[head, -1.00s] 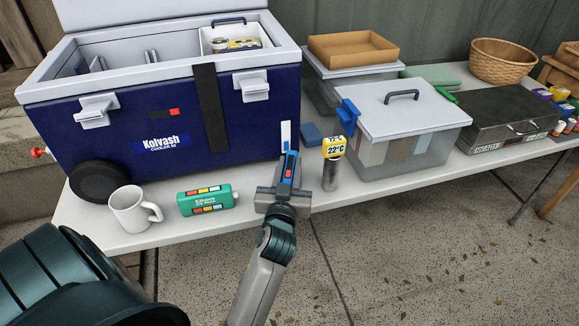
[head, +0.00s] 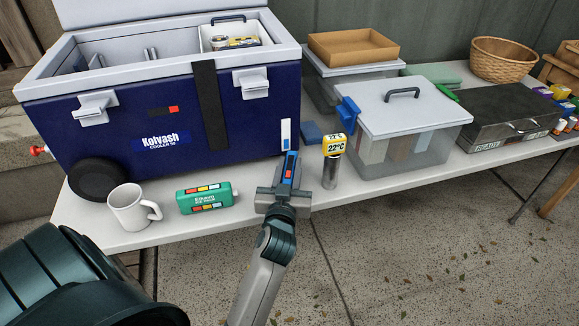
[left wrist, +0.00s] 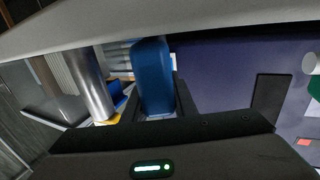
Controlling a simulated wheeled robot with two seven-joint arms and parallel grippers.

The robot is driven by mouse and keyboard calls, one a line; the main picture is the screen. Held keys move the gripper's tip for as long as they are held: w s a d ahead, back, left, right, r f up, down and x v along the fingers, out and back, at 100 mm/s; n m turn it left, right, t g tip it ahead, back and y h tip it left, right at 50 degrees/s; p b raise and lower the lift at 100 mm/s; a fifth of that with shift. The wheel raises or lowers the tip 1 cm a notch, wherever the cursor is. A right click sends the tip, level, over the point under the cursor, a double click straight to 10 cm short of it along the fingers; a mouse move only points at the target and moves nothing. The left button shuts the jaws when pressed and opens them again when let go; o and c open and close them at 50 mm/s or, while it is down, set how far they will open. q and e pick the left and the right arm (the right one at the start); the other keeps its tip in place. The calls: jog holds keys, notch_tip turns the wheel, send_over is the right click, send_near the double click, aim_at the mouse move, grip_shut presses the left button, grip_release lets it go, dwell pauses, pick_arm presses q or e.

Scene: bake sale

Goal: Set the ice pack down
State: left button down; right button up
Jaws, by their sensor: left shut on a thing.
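My left gripper (head: 287,180) is at the table's front edge, in front of the cooler's right end. It is shut on a blue ice pack (head: 291,165), seen narrow edge-on with red and pale marks. In the left wrist view the blue ice pack (left wrist: 153,75) stands between the dark fingers. Whether its lower end touches the table is hidden. A green pack (head: 206,198) with coloured label squares lies on the table to the left. My right gripper is not in view.
The open blue cooler (head: 130,115) stands behind. A white mug (head: 128,208) is at the left. A metal cylinder with a yellow 22°C display (head: 333,150) stands close right of the gripper. A lidded clear bin (head: 400,130) is beyond it. Bare table lies between green pack and gripper.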

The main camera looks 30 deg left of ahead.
aim_at(290, 166)
pick_arm(q)
jog(key=shift+f, duration=0.25)
jog(key=c, duration=1.4)
grip_release()
jog(key=shift+o, duration=0.2)
notch_tip(290, 166, up, 3)
jog(key=shift+p, duration=1.15)
notch_tip(290, 166, up, 6)
jog(key=p, duration=0.5)
jog(key=shift+f+p, duration=0.1)
jog(key=shift+p, duration=0.3)
jog(key=s+d+r+m+t+h+p, duration=0.1)
jog(key=s+d+r+m+h+p, duration=0.1)
jog(key=s+d+r+p, duration=0.3)
jog(key=s+d+r+m+t+h+p, duration=0.1)
jog(key=s+d+r+m+h+p, duration=0.1)
jog(key=s+d+r+h+p, duration=0.2)
jog(key=shift+s+d+r+h+p, duration=0.4)
jog(key=shift+d+r+p, duration=1.85)
jog(key=shift+r, duration=1.9)
jog(key=shift+a+p, duration=0.35)
jog(key=shift+a, duration=0.05)
